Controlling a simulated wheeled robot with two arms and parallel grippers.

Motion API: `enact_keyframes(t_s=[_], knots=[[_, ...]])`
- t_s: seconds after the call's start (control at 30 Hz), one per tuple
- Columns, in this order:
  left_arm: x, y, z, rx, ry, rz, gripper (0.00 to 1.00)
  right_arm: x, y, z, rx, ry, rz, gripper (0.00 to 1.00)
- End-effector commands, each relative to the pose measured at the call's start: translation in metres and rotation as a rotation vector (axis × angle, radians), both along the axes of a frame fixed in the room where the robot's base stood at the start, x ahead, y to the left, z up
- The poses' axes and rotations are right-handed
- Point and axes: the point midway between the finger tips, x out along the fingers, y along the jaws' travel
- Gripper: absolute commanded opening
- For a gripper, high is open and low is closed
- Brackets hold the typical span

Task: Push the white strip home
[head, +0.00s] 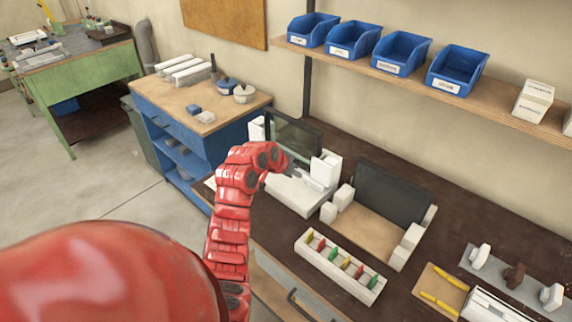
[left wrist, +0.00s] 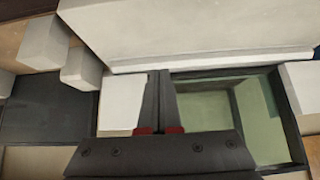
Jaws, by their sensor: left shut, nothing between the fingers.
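My left gripper (head: 284,165) reaches over a white fixture (head: 300,196) with an upright dark-framed pane (head: 294,132). Its wrist hides most of the fingers in the head view. In the left wrist view the gripper (left wrist: 160,76) is shut and empty, its fingertips close to the lower edge of a long white bar (left wrist: 190,32). I cannot tell whether they touch it, or for certain whether this bar is the white strip. A pale block (left wrist: 120,98) lies left of the fingers and a dark frame around a greenish pane (left wrist: 205,108) lies right. My right gripper is not in view.
Right of the fixture stands a second one with a dark panel (head: 393,192) and white blocks. In front is a white rack (head: 340,268) of coloured pieces. A tray (head: 440,290) with yellow sticks lies further right. Blue bins (head: 402,52) sit on the shelf above.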

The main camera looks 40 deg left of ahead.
Motion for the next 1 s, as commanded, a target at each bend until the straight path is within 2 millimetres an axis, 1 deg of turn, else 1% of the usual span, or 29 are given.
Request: enact_keyframes(t_s=[0.03,0.1,0.5,1.0], knots=[[0.0,0.001,0.006,0.001,-0.002,0.001,0.0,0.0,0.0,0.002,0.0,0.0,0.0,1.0],[0.0,0.001,0.013,0.001,-0.003,0.002,0.0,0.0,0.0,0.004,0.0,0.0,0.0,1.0],[0.0,0.001,0.044,0.0,0.0,0.001,0.0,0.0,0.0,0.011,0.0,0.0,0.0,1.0],[0.0,0.0,0.046,-0.001,0.001,0.001,0.0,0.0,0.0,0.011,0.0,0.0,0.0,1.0]])
